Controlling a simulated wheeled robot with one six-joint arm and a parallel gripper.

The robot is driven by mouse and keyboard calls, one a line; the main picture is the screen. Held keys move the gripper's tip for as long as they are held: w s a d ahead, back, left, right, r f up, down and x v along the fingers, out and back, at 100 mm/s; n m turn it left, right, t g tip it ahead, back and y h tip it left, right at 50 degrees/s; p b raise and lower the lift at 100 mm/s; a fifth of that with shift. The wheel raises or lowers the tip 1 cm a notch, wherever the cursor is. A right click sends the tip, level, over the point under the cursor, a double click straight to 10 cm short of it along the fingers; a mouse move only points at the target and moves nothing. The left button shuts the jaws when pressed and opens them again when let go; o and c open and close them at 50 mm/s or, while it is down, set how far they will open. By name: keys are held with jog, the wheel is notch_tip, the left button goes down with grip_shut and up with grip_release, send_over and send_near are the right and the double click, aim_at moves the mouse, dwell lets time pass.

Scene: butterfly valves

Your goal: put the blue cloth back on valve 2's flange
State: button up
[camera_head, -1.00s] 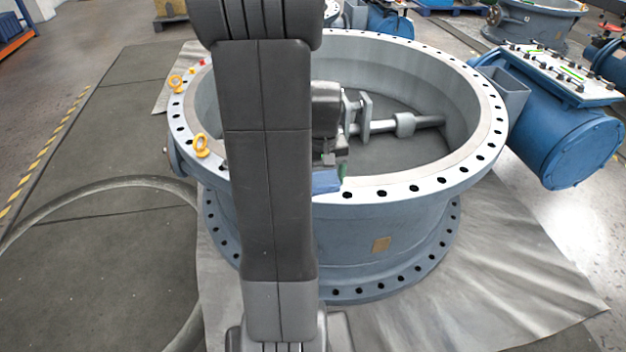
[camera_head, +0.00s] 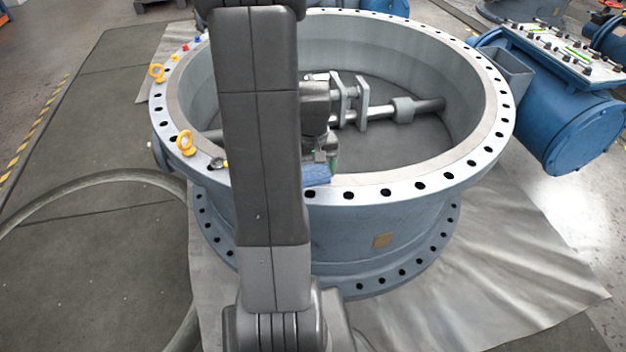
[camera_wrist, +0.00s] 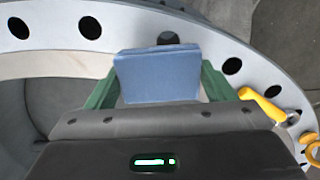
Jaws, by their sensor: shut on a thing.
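The blue cloth (camera_wrist: 158,74) is a folded block between the two green fingers of my gripper (camera_wrist: 161,82) in the wrist view. My gripper is shut on it. The cloth lies over the flange (camera_wrist: 55,64), partly covering a bolt hole. In the head view the cloth (camera_head: 317,177) shows at the near inner edge of the large valve's flange (camera_head: 430,183), just right of my arm. One green fingertip shows beside it; the rest of my gripper is mostly hidden. I cannot tell whether the cloth touches the flange. No valve number is readable.
A shaft with brackets (camera_head: 375,112) crosses the open bore. A blue actuator housing (camera_head: 565,125) sits to the right. A hose (camera_head: 95,180) lies left.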

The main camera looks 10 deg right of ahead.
aim_at(313, 172)
jog(key=shift+f, duration=1.6)
jog(key=shift+f+b, duration=0.1)
jog(key=shift+b, duration=0.2)
jog(key=shift+f, duration=0.15)
jog(key=o, duration=1)
jog(key=shift+c, duration=0.2)
notch_tip(313, 172, up, 12)
jog(key=shift+r+p, duration=0.25)
jog(key=shift+p, duration=0.95)
